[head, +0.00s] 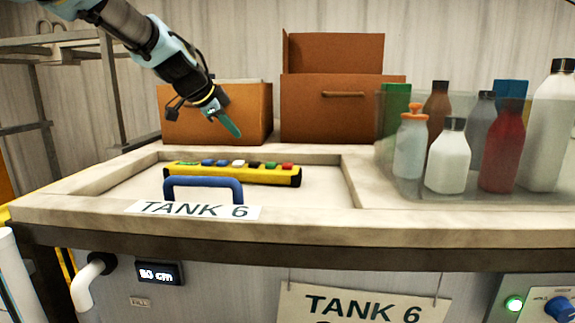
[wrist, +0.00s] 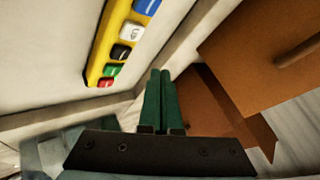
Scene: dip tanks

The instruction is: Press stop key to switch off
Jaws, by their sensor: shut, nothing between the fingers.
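A yellow control box (head: 235,175) with a row of coloured keys lies on the tank lid. A red key (head: 288,166) is at its right end, beside a green key (head: 270,165). In the wrist view the red key (wrist: 105,82) is at the box's lower end, then green, black, white and blue keys. The key labels are too small to read, so I cannot tell which says stop. My gripper (head: 231,126) has green fingers, shut and empty. It hangs above and behind the box, apart from it. In the wrist view its fingertips (wrist: 160,75) are right of the keys.
A blue handle (head: 203,182) stands in front of the box. Brown cartons (head: 340,110) stand behind the lid. A clear bin (head: 392,165) of bottles is at right. A display (head: 160,274) and a panel with a lit green lamp (head: 514,303) are below.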

